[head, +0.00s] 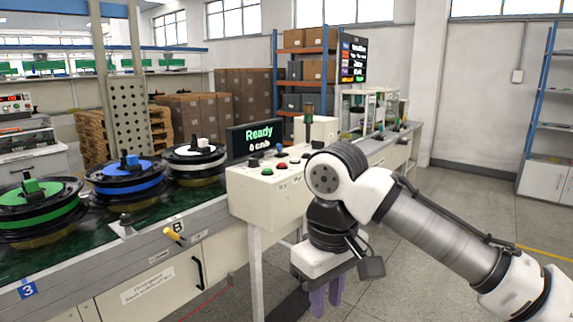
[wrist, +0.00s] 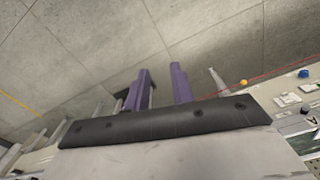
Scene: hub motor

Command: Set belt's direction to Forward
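The belt (head: 120,225) is a dark green conveyor surface running along the left bench. A yellow-handled lever (head: 174,235) sticks out from its front edge, near a label "B"; I cannot read its direction setting. A cream control box (head: 262,195) with red, green and black buttons and knobs stands at the belt's right end. My gripper (head: 325,305) hangs low in front of the box, pointing down, touching nothing I can see. In the wrist view its two purple fingers (wrist: 160,88) are apart with nothing between them. A small yellow knob (wrist: 243,82) shows right of them.
Hub motors with green (head: 45,205), blue (head: 128,180) and white (head: 198,160) parts sit on the belt. A black display (head: 256,138) reading "Ready" stands behind the control box. Shelves (head: 548,125) stand at the far right. The floor (head: 440,230) right of the bench is clear.

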